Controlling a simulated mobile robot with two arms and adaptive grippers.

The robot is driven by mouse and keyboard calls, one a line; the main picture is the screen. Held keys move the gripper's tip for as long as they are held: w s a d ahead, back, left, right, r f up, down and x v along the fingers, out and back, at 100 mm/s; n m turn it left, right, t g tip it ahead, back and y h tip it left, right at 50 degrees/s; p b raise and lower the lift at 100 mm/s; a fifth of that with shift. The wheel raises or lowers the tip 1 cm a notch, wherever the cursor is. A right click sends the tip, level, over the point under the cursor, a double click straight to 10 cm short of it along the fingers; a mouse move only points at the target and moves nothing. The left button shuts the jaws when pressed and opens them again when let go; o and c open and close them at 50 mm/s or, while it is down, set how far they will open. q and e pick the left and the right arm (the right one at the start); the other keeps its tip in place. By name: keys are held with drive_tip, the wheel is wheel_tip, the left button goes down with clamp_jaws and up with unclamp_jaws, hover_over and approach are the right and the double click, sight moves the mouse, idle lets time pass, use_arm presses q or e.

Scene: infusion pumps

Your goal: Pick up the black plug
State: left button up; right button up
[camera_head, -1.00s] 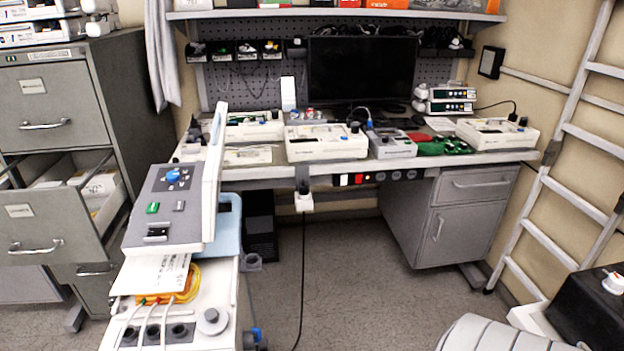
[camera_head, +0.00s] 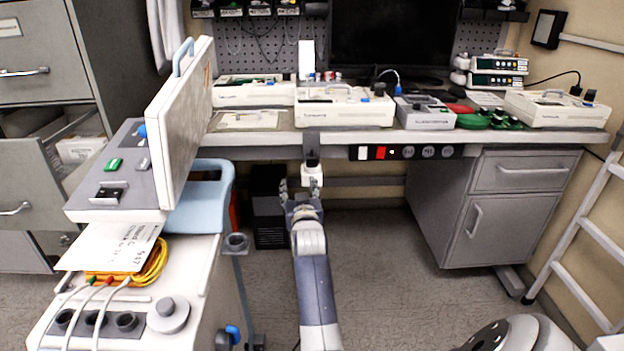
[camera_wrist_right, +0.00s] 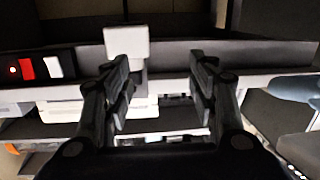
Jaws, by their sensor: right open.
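A black piece (camera_head: 312,148) hangs at the bench's front edge with a white block (camera_head: 312,175) directly below it. I cannot tell for sure whether this black piece is the black plug. My right gripper (camera_head: 300,190) is open, with its fingers pointing up at the white block. In the right wrist view, which looks upside down, the open gripper (camera_wrist_right: 160,80) has nothing visible between its fingers. There the white block (camera_wrist_right: 126,42) shows beyond the fingertips, nearer the left finger. I cannot tell whether they touch. My left gripper is not in view.
The bench (camera_head: 260,139) carries several pumps, and a switch panel (camera_head: 405,152) is on its front edge. A cart (camera_head: 190,290) with an upright panel (camera_head: 182,120) stands close on the left. A drawer cabinet (camera_head: 510,220) stands right.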

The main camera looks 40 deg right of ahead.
drive_tip(key=m+h, duration=0.1)
drive_tip(key=h, duration=0.1)
approach(312, 158)
drive_tip(key=shift+m, duration=0.3)
drive_tip(key=b+x, duration=0.1)
drive_tip(key=x, duration=0.4)
drive_tip(key=shift+d+r, duration=0.15)
drive_tip(key=shift+x, duration=0.95)
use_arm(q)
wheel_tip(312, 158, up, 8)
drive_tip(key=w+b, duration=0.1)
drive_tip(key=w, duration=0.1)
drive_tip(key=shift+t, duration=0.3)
use_arm(e)
drive_tip(key=shift+x, duration=2.25)
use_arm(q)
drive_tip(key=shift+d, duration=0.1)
use_arm(e)
clamp_jaws()
